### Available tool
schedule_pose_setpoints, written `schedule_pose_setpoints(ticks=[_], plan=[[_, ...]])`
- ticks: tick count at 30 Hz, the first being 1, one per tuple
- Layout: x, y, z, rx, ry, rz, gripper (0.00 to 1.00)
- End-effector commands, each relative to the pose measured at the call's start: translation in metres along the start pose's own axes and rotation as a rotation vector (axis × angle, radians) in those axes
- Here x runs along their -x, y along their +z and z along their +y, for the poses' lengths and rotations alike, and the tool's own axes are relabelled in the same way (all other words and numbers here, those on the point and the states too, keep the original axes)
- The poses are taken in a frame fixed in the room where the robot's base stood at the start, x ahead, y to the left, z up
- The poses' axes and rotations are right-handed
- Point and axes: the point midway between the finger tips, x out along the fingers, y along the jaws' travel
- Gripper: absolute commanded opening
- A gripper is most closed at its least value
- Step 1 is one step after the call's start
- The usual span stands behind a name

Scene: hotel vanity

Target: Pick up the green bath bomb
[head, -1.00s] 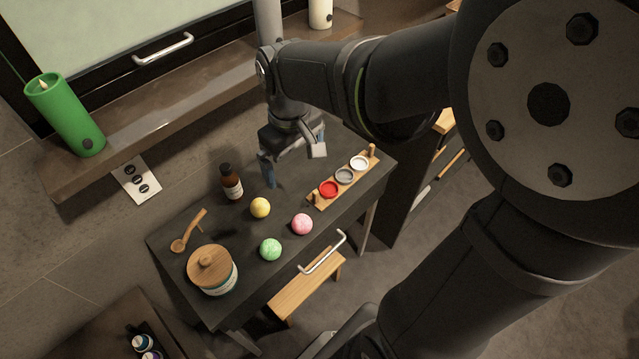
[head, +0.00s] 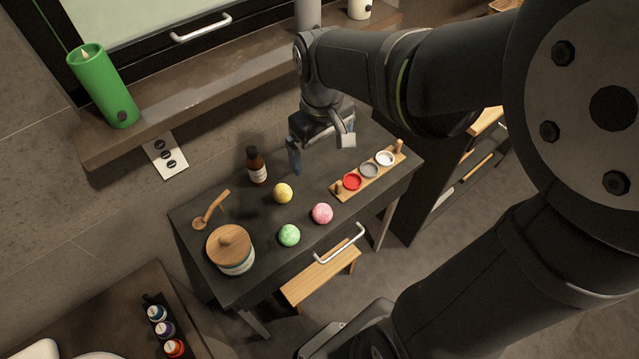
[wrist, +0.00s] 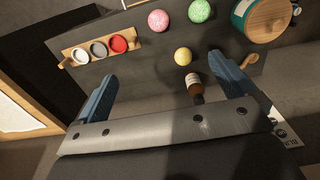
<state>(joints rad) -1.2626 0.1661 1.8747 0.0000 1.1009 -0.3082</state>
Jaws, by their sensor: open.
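The green bath bomb (head: 289,235) lies on the dark vanity table near its front edge, between the wooden-lidded jar and the pink bath bomb (head: 322,213). It also shows at the top of the wrist view (wrist: 199,11). A yellow bath bomb (head: 283,193) lies behind it. My gripper (head: 321,160) is above the back part of the table, behind the bath bombs. In the wrist view its blue fingers (wrist: 166,92) are wide apart with nothing held. The green bath bomb is well beyond the fingertips.
A brown bottle (head: 256,166) stands close to my gripper. A wooden tray with red, grey and white cups (head: 340,193) is at right. A lidded jar (head: 231,251) and wooden scoop (head: 211,209) are at left. A drawer handle (head: 340,244) sticks out in front.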

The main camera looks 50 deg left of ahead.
Motion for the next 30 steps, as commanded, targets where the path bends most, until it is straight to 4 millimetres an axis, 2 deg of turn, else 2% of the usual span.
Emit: schedule_pose_setpoints(ticks=[13,17,18,26,30], plan=[[0.0,0.0,0.0,0.0,0.0,0.0,1.0],[0.0,0.0,0.0,0.0,0.0,0.0,0.74],[0.0,0.0,0.0,0.0,0.0,0.0,0.72],[-0.001,0.0,-0.001,-0.001,0.001,-0.001,0.72],[-0.009,-0.006,-0.017,-0.022,0.018,-0.02,0.72]])
